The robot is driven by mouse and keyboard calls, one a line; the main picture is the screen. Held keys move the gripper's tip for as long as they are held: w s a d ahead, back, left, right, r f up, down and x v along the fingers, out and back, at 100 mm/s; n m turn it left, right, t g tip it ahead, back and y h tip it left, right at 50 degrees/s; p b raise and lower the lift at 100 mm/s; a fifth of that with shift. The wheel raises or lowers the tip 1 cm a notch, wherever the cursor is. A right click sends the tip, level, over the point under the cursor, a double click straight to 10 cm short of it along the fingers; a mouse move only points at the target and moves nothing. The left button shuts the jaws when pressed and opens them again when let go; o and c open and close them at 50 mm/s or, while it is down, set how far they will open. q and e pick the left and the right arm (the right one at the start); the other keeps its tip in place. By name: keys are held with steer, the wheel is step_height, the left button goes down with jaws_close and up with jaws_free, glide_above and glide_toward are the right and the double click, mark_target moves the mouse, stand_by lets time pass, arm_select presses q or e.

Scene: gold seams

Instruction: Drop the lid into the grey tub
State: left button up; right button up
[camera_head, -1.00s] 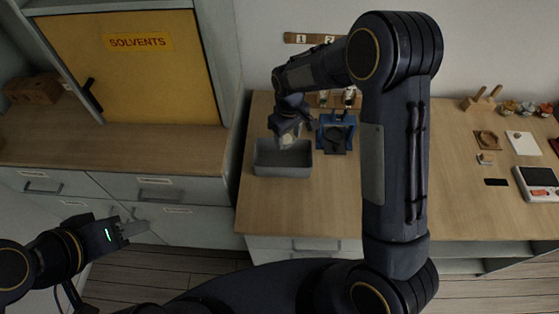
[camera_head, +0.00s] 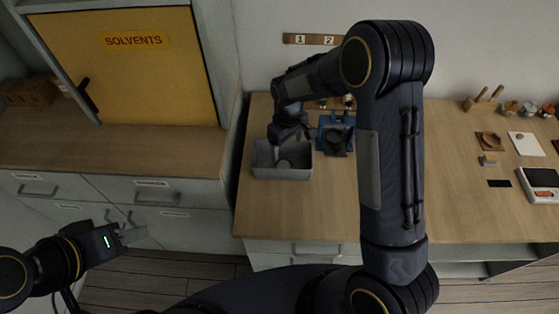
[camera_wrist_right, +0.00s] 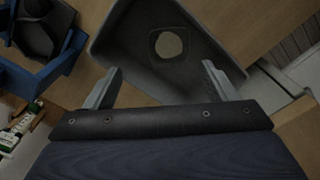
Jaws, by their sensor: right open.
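The grey tub (camera_head: 283,173) stands on the wooden counter, and it fills the upper middle of the right wrist view (camera_wrist_right: 112,38). The lid, a pale round disc with a dark rim (camera_wrist_right: 168,45), lies on the tub's floor. It also shows inside the tub in the head view (camera_head: 284,164). My right gripper (camera_wrist_right: 162,82) is open, its two fingers apart with nothing between them, over the tub. The lid is beyond the fingertips, apart from them. My left gripper (camera_head: 134,236) is far from the tub, at the lower left before the drawers; its jaw gap is unclear.
Small bottles (camera_wrist_right: 20,128) stand behind. A dark flat item (camera_head: 499,183) and a white device (camera_head: 541,184) lie at right. The counter's middle front is clear.

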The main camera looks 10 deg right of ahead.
step_height(320, 180, up, 8)
steer(key=b, duration=0.1)
stand_by(0.4)
steer(key=shift+f, duration=0.1)
steer(key=s+d+r+m+t+y, duration=0.2)
steer(key=s+d+r+m+y, duration=0.3)
steer(key=s+r, duration=0.55)
steer(key=s+f+m+t+h, duration=0.1)
steer(key=s+m+t, duration=0.1)
steer(key=s, duration=1.4)
steer(key=shift+s+d+m+t, duration=0.15)
steer(key=shift+s+m+t, duration=0.15)
steer(key=shift+t, duration=0.5)
